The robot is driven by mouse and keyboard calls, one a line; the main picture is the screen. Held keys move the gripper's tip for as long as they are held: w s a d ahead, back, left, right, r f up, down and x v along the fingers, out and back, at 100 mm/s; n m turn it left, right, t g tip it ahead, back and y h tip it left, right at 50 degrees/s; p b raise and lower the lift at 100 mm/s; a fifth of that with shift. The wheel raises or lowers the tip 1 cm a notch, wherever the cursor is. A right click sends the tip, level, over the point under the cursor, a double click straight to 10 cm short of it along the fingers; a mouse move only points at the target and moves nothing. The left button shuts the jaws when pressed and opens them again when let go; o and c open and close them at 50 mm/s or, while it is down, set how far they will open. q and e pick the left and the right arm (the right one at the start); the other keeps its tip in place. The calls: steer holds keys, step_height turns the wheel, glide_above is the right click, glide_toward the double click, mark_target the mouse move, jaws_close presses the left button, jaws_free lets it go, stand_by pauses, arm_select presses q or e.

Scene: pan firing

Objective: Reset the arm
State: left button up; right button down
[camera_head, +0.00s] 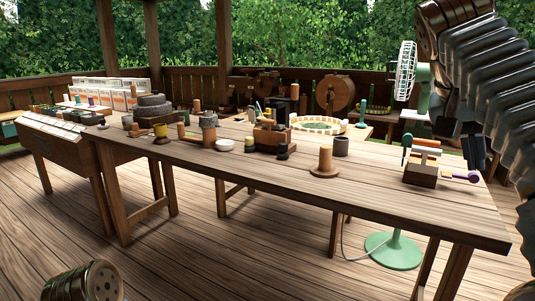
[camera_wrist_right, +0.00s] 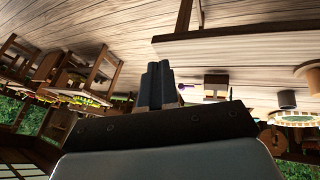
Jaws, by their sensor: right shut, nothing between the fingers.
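My right arm (camera_head: 490,75) comes in from the upper right in the head view. My right gripper (camera_head: 474,150) is at the right end of the long wooden table (camera_head: 400,205), near a small wooden rack (camera_head: 421,172) of tools. In the right wrist view the two dark fingers of my right gripper (camera_wrist_right: 157,85) lie together, shut and empty. That view looks tilted, with table and floor planks at the top. A ribbed bronze part of mine shows at the lower left of the head view. My left gripper is not in view.
A wooden peg on a round base (camera_head: 325,162), a dark cup (camera_head: 341,146), a white bowl (camera_head: 224,144) and a stone grinder (camera_head: 152,107) stand on the table. A green fan (camera_head: 404,70) stands behind. The table's front right is clear.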

steer(key=w+a+f+n, duration=0.3)
steer(key=w+f, duration=0.4)
steer(key=f, duration=0.2)
steer(key=w+a+f+n, duration=0.2)
steer(key=w+f, duration=0.5)
steer(key=f, duration=0.2)
steer(key=w+a+f+n+y, duration=0.2)
steer(key=a+f, duration=0.1)
steer(key=f, duration=0.9)
steer(key=w+a+f+n+y, duration=0.1)
steer(key=a+f, duration=0.1)
steer(key=f, duration=1)
steer(key=s+a+f+y, duration=0.2)
steer(key=s+f, duration=0.2)
steer(key=f, duration=0.3)
steer(key=s+a+f+g+y, duration=0.1)
steer(key=s+a+f, duration=0.15)
steer(key=f, duration=0.55)
steer(key=s+a+f+y, duration=0.1)
steer(key=s+f+y, duration=0.1)
steer(key=s+f, duration=0.4)
steer(key=s+a+f+m+y, duration=0.1)
steer(key=s+a+f, duration=0.2)
steer(key=s, duration=0.4)
steer(key=s+a+f+m+y, duration=0.1)
steer(key=s+a+f, duration=0.1)
steer(key=s+f, duration=0.3)
steer(key=s, duration=0.3)
steer(key=shift+a, duration=0.4)
